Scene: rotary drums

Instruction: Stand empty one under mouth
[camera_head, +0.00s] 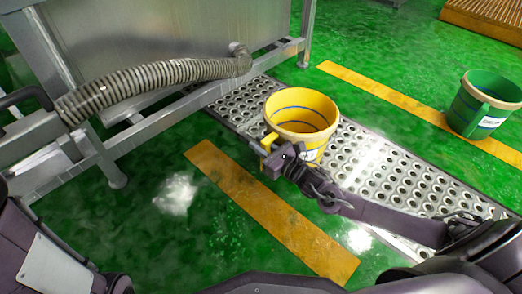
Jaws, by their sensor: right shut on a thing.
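A yellow bucket (304,105) with a blue band inside stands upright over the perforated metal grating, and its inside looks empty. My right gripper (272,153) is shut on the yellow bucket at its near left side, by the handle. A green bucket (481,101) with a tan rim and a white label stands on the floor at the right. The ribbed grey hose (150,83) runs along the steel machine, and its end (240,56) lies left of and behind the yellow bucket, apart from it. My left gripper is not in view; only part of my left arm shows at lower left.
The metal grating (375,168) crosses the green floor diagonally. Yellow floor stripes (270,218) lie on both sides of it. The steel machine frame (150,128) with legs fills the upper left. A brown slatted platform (487,17) is at top right. A white patch (176,193) lies on the floor.

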